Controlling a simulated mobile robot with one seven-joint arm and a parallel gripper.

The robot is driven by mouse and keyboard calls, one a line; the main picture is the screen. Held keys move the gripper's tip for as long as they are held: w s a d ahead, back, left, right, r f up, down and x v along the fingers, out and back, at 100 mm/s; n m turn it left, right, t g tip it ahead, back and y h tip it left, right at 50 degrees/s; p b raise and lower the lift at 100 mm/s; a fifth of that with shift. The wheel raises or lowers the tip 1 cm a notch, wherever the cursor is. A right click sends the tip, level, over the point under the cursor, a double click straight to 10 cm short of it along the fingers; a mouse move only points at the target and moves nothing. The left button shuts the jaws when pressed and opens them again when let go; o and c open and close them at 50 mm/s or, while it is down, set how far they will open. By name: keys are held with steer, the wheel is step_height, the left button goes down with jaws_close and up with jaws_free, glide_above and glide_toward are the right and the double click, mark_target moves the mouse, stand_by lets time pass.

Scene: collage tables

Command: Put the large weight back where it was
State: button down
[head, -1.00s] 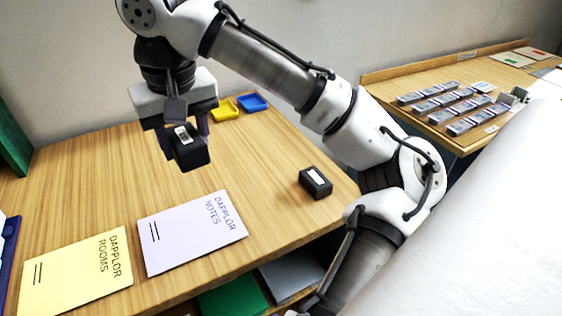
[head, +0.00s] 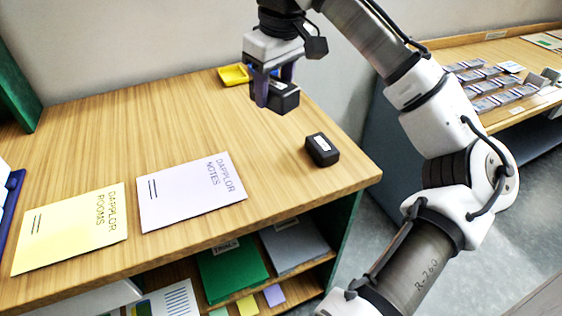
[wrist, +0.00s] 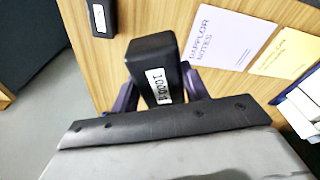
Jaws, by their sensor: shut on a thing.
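My gripper (head: 275,86) is shut on a black block-shaped weight (head: 287,98) and holds it above the back right part of the wooden table. In the wrist view this held weight (wrist: 153,50) sits between the two purple fingers and has a white label that seems to read 1000g. A second black weight (head: 322,149) with a white label stands on the table near its right edge, below and right of the held one. It also shows at the top left of the wrist view (wrist: 102,18). Its label is too small to read.
A yellow tray (head: 233,75) lies at the back of the table, with a blue tray partly hidden behind my gripper. A lilac booklet (head: 190,192) and a yellow booklet (head: 70,228) lie at the front left. The middle of the table is clear.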

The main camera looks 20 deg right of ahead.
mark_target(274, 168)
step_height(274, 168, down, 17)
steer(key=shift+f+p, duration=0.1)
steer(key=shift+p, duration=0.2)
stand_by(0.3)
steer(key=c, duration=0.7)
jaws_free()
steer(key=shift+f, duration=0.1)
steer(key=r, duration=0.4)
steer(key=s+r, duration=0.1)
steer(key=r, duration=0.3)
steer(key=r+b, duration=0.1)
steer(key=r, duration=0.3)
steer(key=shift+s+d+r, duration=0.1)
steer(key=shift+s+d, duration=0.2)
steer(key=shift+d, duration=0.05)
